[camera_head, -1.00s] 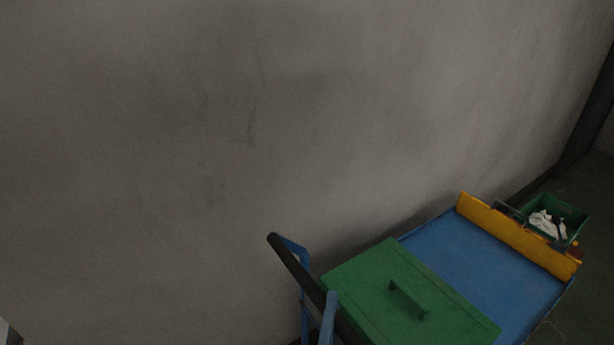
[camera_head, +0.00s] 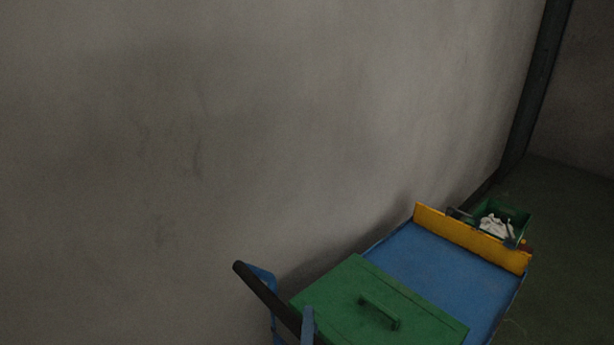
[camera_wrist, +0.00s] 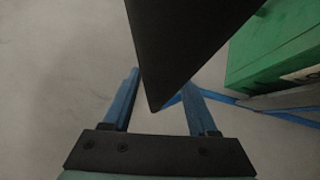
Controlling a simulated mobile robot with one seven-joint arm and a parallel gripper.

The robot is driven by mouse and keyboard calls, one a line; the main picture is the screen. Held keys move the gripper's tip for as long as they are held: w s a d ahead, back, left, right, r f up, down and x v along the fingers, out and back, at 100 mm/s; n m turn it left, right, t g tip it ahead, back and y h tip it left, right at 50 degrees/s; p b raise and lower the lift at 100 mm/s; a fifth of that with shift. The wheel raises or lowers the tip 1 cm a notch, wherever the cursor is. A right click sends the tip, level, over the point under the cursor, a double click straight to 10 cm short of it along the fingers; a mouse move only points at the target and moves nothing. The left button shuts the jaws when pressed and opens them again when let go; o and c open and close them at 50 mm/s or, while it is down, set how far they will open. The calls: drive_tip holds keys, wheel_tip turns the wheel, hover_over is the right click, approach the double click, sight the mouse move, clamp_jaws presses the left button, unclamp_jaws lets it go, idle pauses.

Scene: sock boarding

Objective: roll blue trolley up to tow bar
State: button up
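The blue trolley (camera_head: 448,268) stands at the lower right in the head view, beside the wall. It has a flat blue deck, a yellow end board (camera_head: 472,240) and a black handle bar (camera_head: 268,297) on blue supports. A green lidded box (camera_head: 345,290) sits on its handle end. In the wrist view my gripper (camera_wrist: 160,78) has two bluish fingers standing apart. The black handle bar (camera_wrist: 185,35) lies close, between and across the fingertips. I cannot tell whether the fingers press on it. The tow bar cannot be made out.
A small open green bin (camera_head: 518,222) with white cloth shows just past the yellow board. The grey wall (camera_head: 200,150) runs close along the trolley's left side. A dark post (camera_head: 535,85) stands at the back. Dark green floor (camera_head: 570,260) is open on the right.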

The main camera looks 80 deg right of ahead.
drive_tip(key=shift+a, duration=0.15)
drive_tip(key=shift+a+f, duration=0.15)
drive_tip(key=shift+a, duration=0.2)
drive_tip(key=b+v, duration=0.1)
drive_tip(key=v, duration=1.1)
drive_tip(key=shift+b, duration=0.35)
drive_tip(key=shift+s, duration=0.1)
